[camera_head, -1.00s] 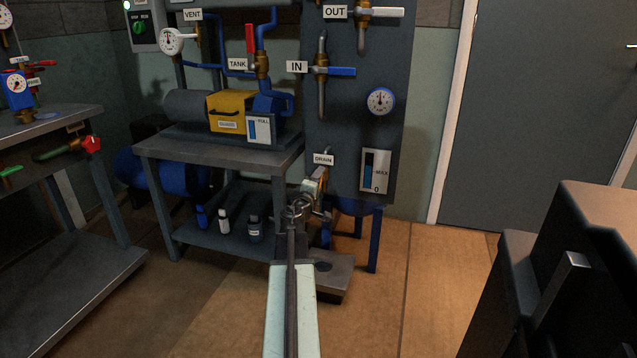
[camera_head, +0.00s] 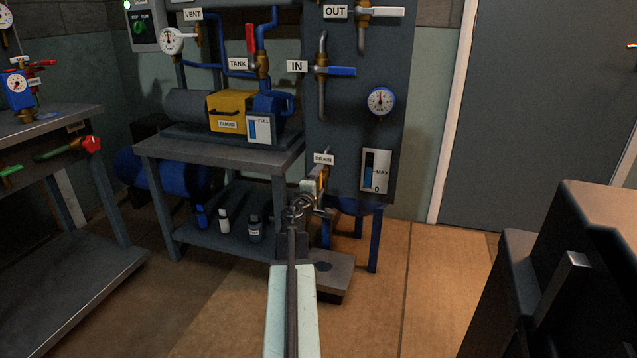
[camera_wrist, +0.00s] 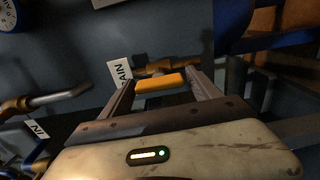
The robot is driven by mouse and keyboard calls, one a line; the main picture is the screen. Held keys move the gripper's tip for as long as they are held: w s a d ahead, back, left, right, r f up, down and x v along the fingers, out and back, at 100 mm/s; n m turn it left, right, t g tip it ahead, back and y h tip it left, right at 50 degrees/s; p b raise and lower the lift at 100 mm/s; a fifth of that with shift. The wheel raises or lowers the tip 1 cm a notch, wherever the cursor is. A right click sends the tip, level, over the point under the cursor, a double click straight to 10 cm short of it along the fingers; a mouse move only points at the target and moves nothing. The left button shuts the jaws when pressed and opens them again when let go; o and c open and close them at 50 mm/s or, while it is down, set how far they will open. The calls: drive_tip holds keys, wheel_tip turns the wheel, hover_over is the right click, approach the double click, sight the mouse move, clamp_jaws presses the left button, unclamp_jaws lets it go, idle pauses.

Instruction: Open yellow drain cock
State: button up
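The yellow drain cock handle (camera_wrist: 160,82) shows in the wrist view as a short yellow bar on a brass valve (camera_wrist: 168,65). The DRAIN label (camera_wrist: 120,75) is just left of it, partly hidden by a finger. My gripper (camera_wrist: 161,85) is open, with its two fingers spread on either side of the handle. I cannot tell whether either finger touches it. In the head view, the DRAIN label (camera_head: 323,159) is on the dark panel, and my gripper (camera_head: 312,186) is just below it, largely hiding the cock.
The IN valve with its blue lever (camera_head: 341,71) is higher on the panel. A gauge (camera_head: 380,101) and a level indicator (camera_head: 375,171) are to the right. A metal bench (camera_head: 215,150) stands left of my arm. Floor (camera_head: 400,290) is open to the right.

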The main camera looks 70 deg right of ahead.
drive_tip(key=shift+a, duration=0.1)
drive_tip(key=a, duration=0.7)
drive_tip(key=shift+s+a, duration=0.2)
drive_tip(key=shift+a, duration=0.15)
